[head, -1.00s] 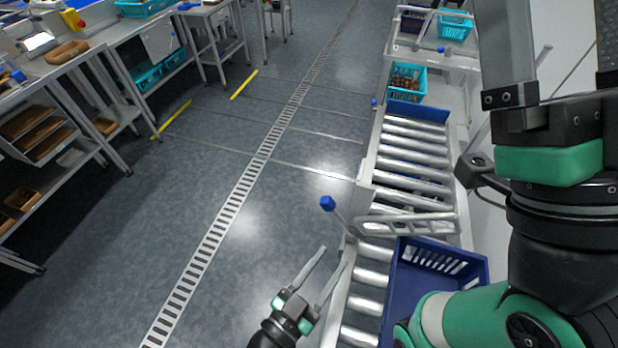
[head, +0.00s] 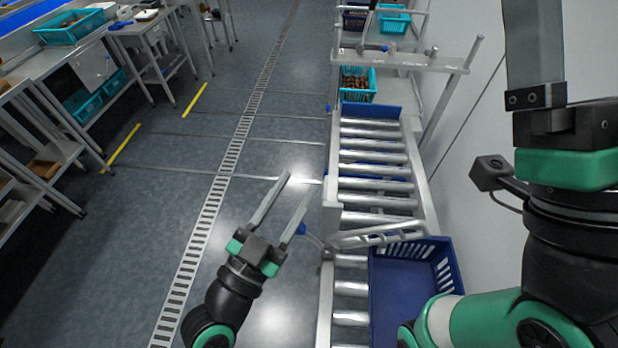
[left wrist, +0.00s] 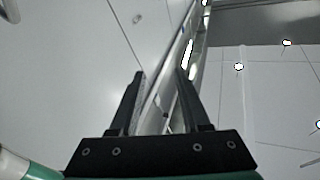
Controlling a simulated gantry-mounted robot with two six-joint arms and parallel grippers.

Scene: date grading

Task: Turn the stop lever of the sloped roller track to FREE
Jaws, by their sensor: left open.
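The sloped roller track (head: 333,215) runs up the middle right of the head view. Its stop lever (head: 301,229) is a thin rod with a blue knob, sticking out to the left of the track near the barred gate (head: 380,237). My left gripper (head: 297,180) is open and empty, fingers pointing up and right in the picture. Its right finger passes just beside the knob and partly covers it; I cannot tell whether they touch. My right gripper (head: 577,60) is close to the camera, its fingers apart and tips out of frame. No FREE marking is readable.
A blue crate (head: 448,268) stands on the rollers just below the gate. Another blue crate edge (head: 370,111) and a teal crate of dates (head: 357,96) are at the far end. Open floor (head: 270,140) lies left of the track. The left wrist view shows mostly pale surfaces.

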